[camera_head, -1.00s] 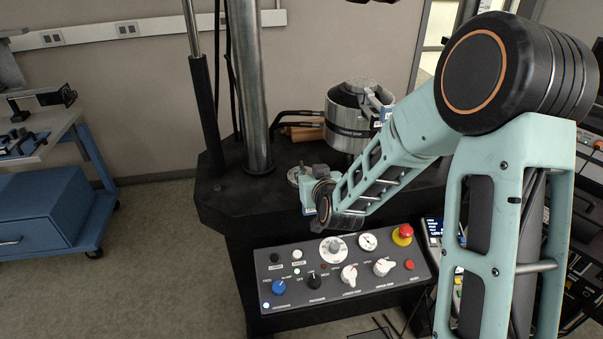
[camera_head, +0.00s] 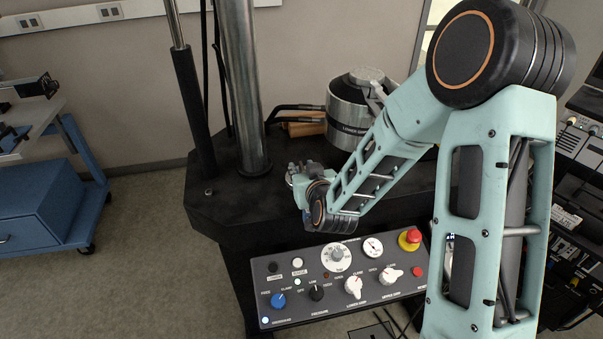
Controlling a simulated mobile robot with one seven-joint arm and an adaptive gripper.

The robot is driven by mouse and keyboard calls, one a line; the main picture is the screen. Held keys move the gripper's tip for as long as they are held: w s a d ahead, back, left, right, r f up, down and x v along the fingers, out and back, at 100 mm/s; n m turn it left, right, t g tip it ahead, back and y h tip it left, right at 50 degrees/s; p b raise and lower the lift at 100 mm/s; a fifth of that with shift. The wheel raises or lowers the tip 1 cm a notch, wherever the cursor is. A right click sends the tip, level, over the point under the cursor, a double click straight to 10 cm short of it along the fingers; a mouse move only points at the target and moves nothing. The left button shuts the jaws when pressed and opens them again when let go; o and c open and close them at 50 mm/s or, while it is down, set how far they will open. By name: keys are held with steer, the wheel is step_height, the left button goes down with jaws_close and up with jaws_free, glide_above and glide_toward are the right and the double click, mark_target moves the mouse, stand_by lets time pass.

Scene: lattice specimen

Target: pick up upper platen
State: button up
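My gripper (camera_head: 297,176) is at the end of my arm, low over the black machine deck, left of the lower grip. A small round grey metal piece (camera_head: 291,172) shows at its fingertips, mostly hidden by the gripper. It may be the upper platen, but I cannot tell for sure. I cannot tell whether the fingers are open or shut on it. The lower grip (camera_head: 345,112), a large silver cylinder with a dark band, stands at the back of the deck, its right side partly covered by my arm.
A steel column (camera_head: 243,90) and a thinner black-sleeved rod (camera_head: 190,85) rise from the deck (camera_head: 225,190). A control panel (camera_head: 335,275) with knobs and a red emergency button (camera_head: 411,238) sits in front. A blue cart (camera_head: 45,205) stands left. Wooden blocks (camera_head: 303,125) lie behind.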

jaws_close()
stand_by(0.6)
steer(key=shift+w+r, duration=0.1)
steer(key=shift+r, duration=0.1)
